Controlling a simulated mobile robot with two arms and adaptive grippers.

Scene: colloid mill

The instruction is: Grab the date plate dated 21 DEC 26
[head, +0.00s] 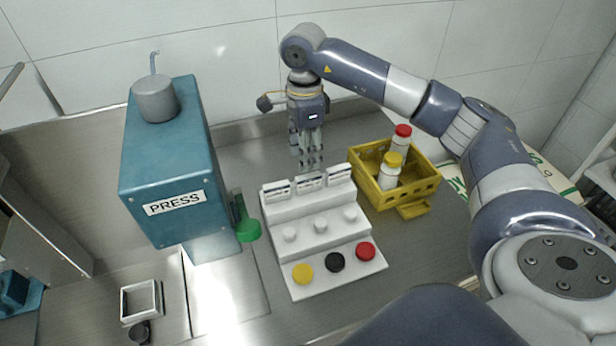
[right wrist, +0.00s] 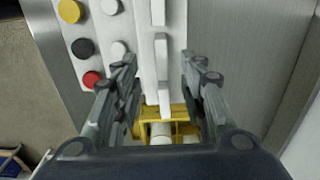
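Three small white date plates stand in a row on the top step of a white stepped rack (head: 330,257): left plate (head: 277,190), middle plate (head: 311,181), right plate (head: 341,171). Their printing is too small to read, so I cannot tell which is dated 21 DEC 26. My right gripper (head: 311,164) points down just above and behind the middle plate. In the right wrist view its fingers (right wrist: 160,66) are apart, one on each side of the plate row, with the middle plate (right wrist: 161,52) between the tips. Contact does not show. My left gripper is not in view.
The rack's lower steps hold white knobs and yellow, black and red caps. A yellow crate (head: 424,189) with capped bottles stands at right. A teal press (head: 165,165) and a green-ended tool (head: 247,230) are at left. A square white frame (head: 141,301) lies front left.

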